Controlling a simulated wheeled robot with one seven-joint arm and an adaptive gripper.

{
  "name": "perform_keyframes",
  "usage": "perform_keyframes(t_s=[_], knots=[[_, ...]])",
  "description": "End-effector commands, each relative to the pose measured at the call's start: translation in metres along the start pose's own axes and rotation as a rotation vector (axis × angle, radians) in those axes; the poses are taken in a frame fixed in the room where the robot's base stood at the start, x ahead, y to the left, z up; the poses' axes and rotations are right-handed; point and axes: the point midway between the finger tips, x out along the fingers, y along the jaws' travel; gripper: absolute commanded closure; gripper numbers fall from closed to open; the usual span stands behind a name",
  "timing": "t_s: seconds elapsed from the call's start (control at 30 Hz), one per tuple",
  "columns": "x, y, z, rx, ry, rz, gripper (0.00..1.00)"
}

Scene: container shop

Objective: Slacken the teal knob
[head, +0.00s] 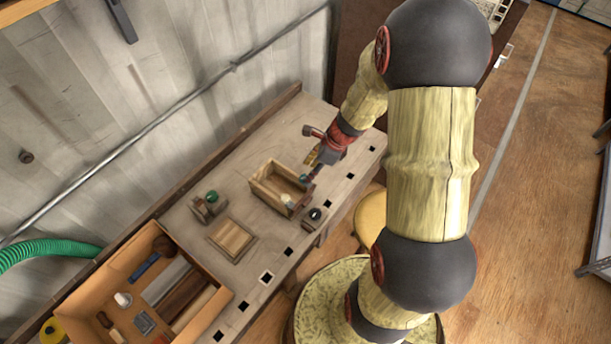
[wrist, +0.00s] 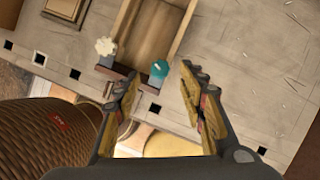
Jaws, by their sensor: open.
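The teal knob (wrist: 159,70) sits at the near edge of an open wooden box (wrist: 152,35), at the right end of a dark strip. In the head view the teal knob (head: 304,178) is small, close to my gripper. My gripper (wrist: 160,79) is open and points down at the box's near side. Its fingertips are spread left and right of the teal knob, apparently apart from it; their height above it is unclear. A pale lobed knob (wrist: 106,47) stands at the left end of the same edge; it also shows in the head view (head: 287,199).
On the workbench (head: 190,232), left of the box, stand a small fixture with a green knob (head: 212,196) and a square wooden block (head: 232,237). A dark round item (head: 315,214) lies near the bench edge. An orange-brown tray (head: 222,299) holds several tools.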

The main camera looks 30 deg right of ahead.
Motion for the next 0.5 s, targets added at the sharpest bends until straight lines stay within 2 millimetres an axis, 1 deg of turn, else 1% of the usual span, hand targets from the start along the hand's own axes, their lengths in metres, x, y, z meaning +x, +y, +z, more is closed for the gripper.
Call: perform_keyframes(t_s=[0.03, 0.2, 0.33, 0.5], knots=[[0.011, 0.0, -0.001, -0.001, 0.001, 0.001, 0.59], [0.033, 0.0, -0.001, -0.002, 0.001, 0.001, 0.59], [0.042, 0.0, -0.001, -0.001, 0.001, -0.001, 0.59], [0.044, -0.001, 0.0, -0.001, 0.0, -0.002, 0.59]])
